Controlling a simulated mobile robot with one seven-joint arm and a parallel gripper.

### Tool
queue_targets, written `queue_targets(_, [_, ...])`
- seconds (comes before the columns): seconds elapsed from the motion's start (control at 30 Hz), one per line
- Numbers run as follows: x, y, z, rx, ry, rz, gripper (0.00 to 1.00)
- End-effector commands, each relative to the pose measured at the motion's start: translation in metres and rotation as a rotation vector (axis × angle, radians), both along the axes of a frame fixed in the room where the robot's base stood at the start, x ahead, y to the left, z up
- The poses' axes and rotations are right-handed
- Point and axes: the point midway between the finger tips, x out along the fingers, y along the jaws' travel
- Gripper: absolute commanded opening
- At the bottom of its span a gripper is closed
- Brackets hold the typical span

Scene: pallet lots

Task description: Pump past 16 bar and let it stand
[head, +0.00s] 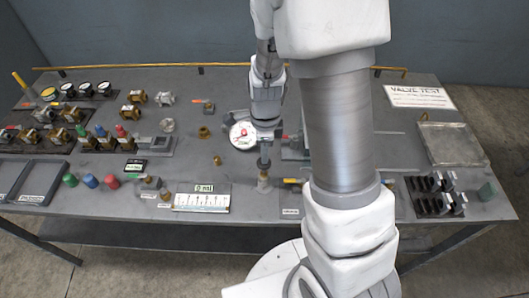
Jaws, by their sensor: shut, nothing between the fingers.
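A round white pressure gauge (243,135) with a red mark at its middle lies face up near the middle of the bench. Its reading is too small to make out. My gripper (264,163) is shut and points down just right of and in front of the gauge. A small brass-coloured fitting (263,184) stands directly below the fingertips. I cannot tell whether they touch it. A short yellow handle (290,181) shows to the right of that fitting. My arm hides much of the bench right of the gauge, and I cannot make out a pump with certainty.
Several valves (131,112) and dark racks fill the left of the grey bench (330,225). Coloured caps (90,181) and a marked white plate (202,203) lie along the front. An empty metal tray (450,162), a "VALVE TEST" sign (419,97) and a black rack (430,208) are right.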

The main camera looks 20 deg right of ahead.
Motion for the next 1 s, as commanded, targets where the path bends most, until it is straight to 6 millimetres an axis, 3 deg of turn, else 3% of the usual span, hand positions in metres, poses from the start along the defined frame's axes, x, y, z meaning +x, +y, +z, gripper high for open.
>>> queue_targets(0.37, [0.000,0.000,-0.002,0.000,0.000,0.000,0.00])
queue_targets(0.7, [-0.001,0.000,-0.038,0.001,0.002,0.001,0.00])
queue_targets(1.0, [-0.002,0.000,-0.039,0.000,0.004,0.001,0.00])
